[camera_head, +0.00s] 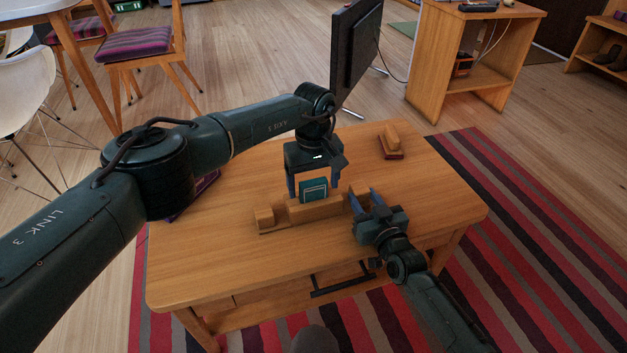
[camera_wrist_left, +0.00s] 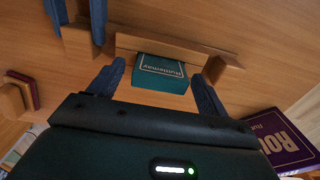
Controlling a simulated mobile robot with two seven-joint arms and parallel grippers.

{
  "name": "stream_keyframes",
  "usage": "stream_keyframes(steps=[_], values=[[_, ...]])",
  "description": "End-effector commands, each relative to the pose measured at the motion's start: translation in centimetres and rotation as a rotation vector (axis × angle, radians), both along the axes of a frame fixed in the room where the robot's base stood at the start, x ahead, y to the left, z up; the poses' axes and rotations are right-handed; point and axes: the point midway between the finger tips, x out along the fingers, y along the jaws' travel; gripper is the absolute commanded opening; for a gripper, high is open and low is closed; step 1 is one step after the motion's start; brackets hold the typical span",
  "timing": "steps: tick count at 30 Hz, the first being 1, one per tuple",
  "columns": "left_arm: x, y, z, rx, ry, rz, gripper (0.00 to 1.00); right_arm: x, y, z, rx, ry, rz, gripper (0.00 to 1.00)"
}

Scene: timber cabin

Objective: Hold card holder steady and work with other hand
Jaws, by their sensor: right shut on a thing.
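The wooden card holder (camera_head: 316,212) lies on the table, with a raised block at each end; it also shows in the left wrist view (camera_wrist_left: 190,50). A teal card box (camera_head: 313,190) stands at the middle of the holder; its lettered face shows in the left wrist view (camera_wrist_left: 160,72). I cannot tell whether it rests fully in the holder. My left gripper (camera_head: 313,188) is open around the teal box, with a gap on each side in the wrist view. My right gripper (camera_head: 365,196) is shut on the holder's right end block.
A wooden block with a dark red item (camera_head: 391,142) sits at the table's back right. A purple box (camera_wrist_left: 283,140) lies at the table's left, mostly hidden by my left arm in the head view. A dark monitor (camera_head: 355,55) stands behind the table (camera_head: 215,265). The front left tabletop is clear.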

Motion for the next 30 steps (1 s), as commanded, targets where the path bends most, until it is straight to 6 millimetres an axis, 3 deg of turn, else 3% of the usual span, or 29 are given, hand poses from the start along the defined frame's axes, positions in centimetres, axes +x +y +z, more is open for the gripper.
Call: stream_keyframes(steps=[11, 24, 30], values=[[0.1, 0.0, 0.8, -0.001, -0.003, 0.0, 0.81, 0.0, 0.0, 0.0, 0.0, 0.0, 0.0, 0.11], [0.0, 0.0, 9.3, -0.001, -0.003, -0.001, 0.81, 0.0, 0.0, 0.0, 0.0, 0.0, 0.0, 0.11], [0.0, 0.0, 11.6, -0.001, 0.0, 0.0, 0.81, 0.0, 0.0, 0.0, 0.0, 0.0, 0.0, 0.11]])
